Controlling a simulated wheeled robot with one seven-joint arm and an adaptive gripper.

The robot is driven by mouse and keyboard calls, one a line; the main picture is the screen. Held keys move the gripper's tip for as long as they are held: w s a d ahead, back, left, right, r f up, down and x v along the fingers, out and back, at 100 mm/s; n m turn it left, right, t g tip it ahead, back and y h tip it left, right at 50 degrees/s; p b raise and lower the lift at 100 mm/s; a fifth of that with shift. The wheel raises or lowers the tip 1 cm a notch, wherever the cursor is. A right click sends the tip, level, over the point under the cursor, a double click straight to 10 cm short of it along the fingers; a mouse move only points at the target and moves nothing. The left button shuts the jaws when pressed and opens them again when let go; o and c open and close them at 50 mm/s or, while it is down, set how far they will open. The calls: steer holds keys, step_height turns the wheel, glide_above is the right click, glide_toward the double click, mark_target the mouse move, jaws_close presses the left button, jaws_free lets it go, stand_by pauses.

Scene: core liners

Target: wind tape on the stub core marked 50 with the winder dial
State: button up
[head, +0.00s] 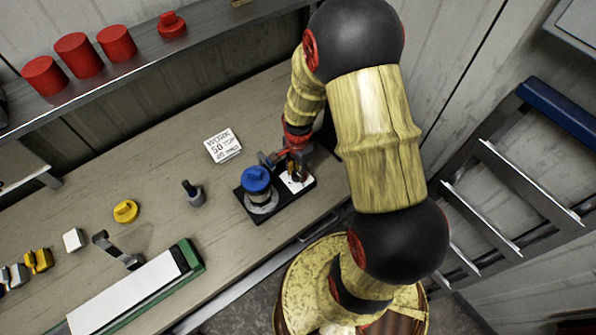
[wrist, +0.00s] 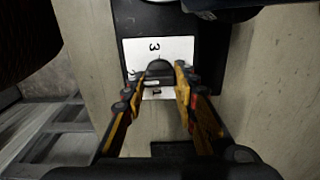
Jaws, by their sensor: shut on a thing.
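The winder has a black base (head: 275,205) on the bench. A blue-topped piece with a grey body (head: 257,180) stands upright on its left part; no number is readable on it. On its right part is a white dial plate (head: 296,181), also in the wrist view (wrist: 172,47), where a 3 and a 1 show. My gripper (head: 296,168) is over the dial, and in the wrist view (wrist: 161,72) its fingers are shut on the dark dial knob (wrist: 158,67). The fingers hide part of the plate. A white card (head: 223,146) reads WORK and 50.
A dark-topped grey piece (head: 194,194) and a yellow knobbed piece (head: 125,211) stand left of the winder. A long green-edged white tray (head: 135,292) lies at the front left. Red cylinders (head: 75,55) stand on the shelf behind. A ladder-like rack (head: 500,180) is at right.

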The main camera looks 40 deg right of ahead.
mark_target(298, 172)
steer(key=o, duration=1.1)
steer(key=shift+c, duration=0.2)
steer(key=shift+o, duration=0.5)
step_height(298, 172, up, 12)
